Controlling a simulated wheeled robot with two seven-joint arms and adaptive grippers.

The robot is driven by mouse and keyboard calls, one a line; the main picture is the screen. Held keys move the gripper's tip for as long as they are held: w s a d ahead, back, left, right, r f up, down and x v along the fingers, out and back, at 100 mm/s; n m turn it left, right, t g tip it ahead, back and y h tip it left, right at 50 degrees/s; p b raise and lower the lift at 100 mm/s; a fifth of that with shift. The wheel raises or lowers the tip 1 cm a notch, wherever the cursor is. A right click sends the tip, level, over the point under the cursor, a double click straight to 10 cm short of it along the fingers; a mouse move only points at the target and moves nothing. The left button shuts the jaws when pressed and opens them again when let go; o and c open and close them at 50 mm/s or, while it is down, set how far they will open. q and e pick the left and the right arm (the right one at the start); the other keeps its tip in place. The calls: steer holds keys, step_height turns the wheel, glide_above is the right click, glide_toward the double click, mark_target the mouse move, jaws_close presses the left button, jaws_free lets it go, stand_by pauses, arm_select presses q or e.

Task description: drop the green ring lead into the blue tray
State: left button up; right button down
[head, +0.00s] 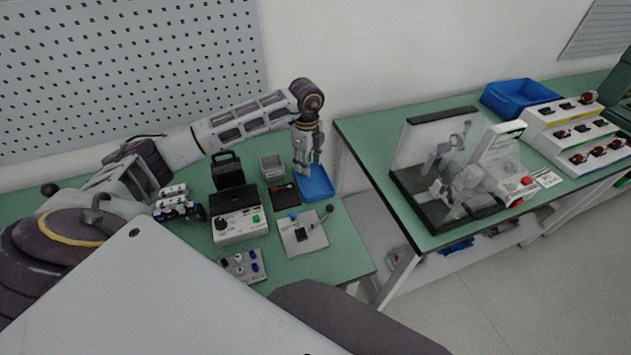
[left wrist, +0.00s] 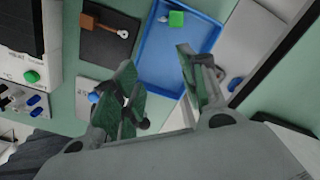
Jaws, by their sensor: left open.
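The blue tray (head: 320,188) lies on the green bench at the right end of the left table. It fills the upper middle of the left wrist view (left wrist: 157,65). A small green piece (left wrist: 177,18) with a grey end lies in the tray near its far side; it looks like the green ring lead. My left gripper (head: 303,170) points down over the tray's left part. In the left wrist view its two fingers (left wrist: 156,66) are spread apart, with nothing between them. My right gripper does not show.
A black mat (left wrist: 98,45) with a brown-and-silver ring lead lies left of the tray. A white tester (head: 240,228), a plate with a lever (head: 302,235) and a clear bin (head: 272,167) stand close by. A second bench with a clear-guarded fixture (head: 450,170) stands right, across a gap.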

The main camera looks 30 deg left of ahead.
arm_select(q)
step_height(320, 180, up, 12)
stand_by(0.8)
steer(key=shift+s+f, duration=0.1)
stand_by(0.8)
